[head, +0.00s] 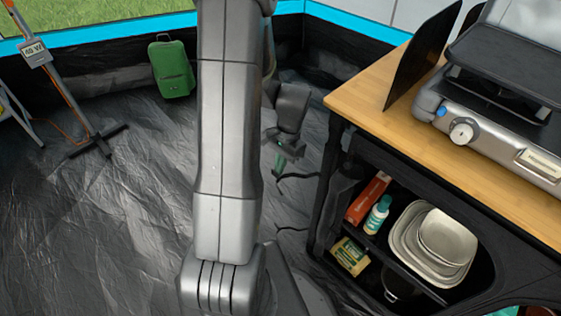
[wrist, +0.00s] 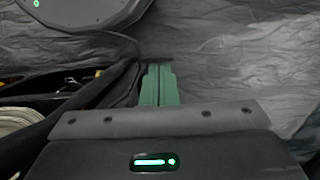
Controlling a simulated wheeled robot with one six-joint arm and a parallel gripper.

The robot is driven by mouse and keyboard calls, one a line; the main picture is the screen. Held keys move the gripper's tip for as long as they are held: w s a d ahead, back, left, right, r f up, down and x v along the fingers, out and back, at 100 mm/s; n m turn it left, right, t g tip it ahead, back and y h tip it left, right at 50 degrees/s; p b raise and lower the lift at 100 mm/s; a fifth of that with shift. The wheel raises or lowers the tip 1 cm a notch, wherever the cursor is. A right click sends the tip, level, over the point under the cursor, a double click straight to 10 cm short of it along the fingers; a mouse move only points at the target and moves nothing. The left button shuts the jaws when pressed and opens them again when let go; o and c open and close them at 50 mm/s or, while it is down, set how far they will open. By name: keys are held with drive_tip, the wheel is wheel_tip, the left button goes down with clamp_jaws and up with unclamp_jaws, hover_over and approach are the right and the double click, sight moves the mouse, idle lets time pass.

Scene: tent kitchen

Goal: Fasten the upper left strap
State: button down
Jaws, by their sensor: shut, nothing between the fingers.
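My gripper (head: 280,163) points down beside the left front edge of the black fabric cupboard (head: 318,200). Its green fingers (wrist: 160,82) are together in the wrist view, with nothing seen between them. A thin black strap (head: 298,177) sticks out to the left from the cupboard, just right of and below the fingers. A second black strap (head: 290,229) sticks out lower down. In the wrist view the cupboard's dark fabric edge (wrist: 95,95) lies left of the fingers, and a thin dark strand runs close beside them. I cannot tell whether the fingers touch it.
The cupboard is open and holds plates (head: 432,240), a bottle (head: 377,214) and boxes. A stove (head: 495,110) stands on its wooden top (head: 400,120). A green suitcase (head: 171,68) and a lamp stand (head: 75,105) stand behind and left. The grey floor between is clear.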

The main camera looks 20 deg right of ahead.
drive_tip(key=shift+s+a+n, duration=0.35)
drive_tip(key=shift+s+n, duration=0.3)
drive_tip(key=shift+n, duration=0.05)
drive_tip(key=s+d+n+g+h, duration=0.1)
drive_tip(key=s+d+n+h, duration=0.1)
drive_tip(key=s+n, duration=1)
drive_tip(key=shift+d+n+g+h+b, duration=0.4)
drive_tip(key=shift+n+h, duration=0.1)
drive_tip(key=shift+n, duration=0.4)
drive_tip(key=shift+s, duration=0.15)
